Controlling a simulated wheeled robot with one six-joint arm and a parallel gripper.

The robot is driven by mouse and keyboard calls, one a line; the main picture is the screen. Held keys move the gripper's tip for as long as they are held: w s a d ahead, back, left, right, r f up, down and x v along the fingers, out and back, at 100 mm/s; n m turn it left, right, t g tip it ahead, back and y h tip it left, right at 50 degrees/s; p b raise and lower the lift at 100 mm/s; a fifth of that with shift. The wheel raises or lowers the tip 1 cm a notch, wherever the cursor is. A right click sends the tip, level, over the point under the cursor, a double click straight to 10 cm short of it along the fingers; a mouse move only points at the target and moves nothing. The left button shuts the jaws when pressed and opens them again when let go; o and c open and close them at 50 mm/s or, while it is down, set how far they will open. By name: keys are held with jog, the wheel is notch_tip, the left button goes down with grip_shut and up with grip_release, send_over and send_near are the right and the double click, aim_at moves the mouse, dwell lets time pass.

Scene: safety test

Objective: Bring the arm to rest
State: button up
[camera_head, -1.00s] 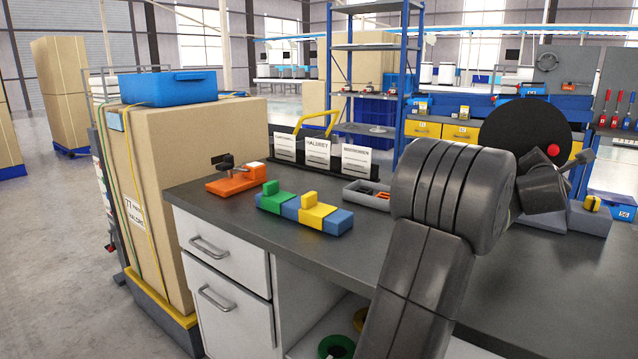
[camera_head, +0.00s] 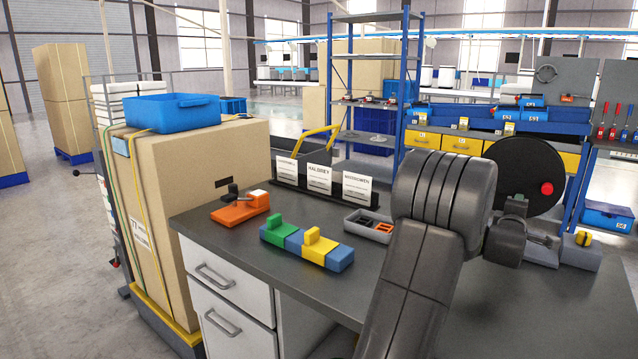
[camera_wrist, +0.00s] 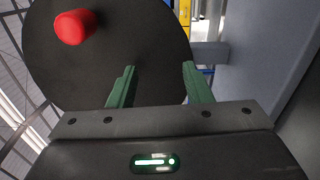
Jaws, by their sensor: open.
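My arm (camera_head: 425,240) rises in the right foreground of the head view, in front of the dark workbench top. My gripper's two green fingers show in the wrist view (camera_wrist: 158,82), apart with nothing held between them. Beyond them is a large black disc with a red knob (camera_wrist: 105,65). The same disc shows in the head view (camera_head: 505,160), upright at the right of the bench beside my wrist.
The workbench (camera_head: 240,250) holds an orange fixture (camera_head: 240,207), a green, blue and yellow block row (camera_head: 305,248), a grey tray (camera_head: 368,225) and label holders (camera_head: 320,182). A large carton with a blue bin (camera_head: 172,112) stands left. Open floor (camera_head: 50,240) lies far left.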

jog(key=shift+w+a+m+p, duration=0.4)
jog(key=shift+a+m+p, duration=0.15)
jog(key=shift+m, duration=0.55)
jog(key=shift+f, duration=0.1)
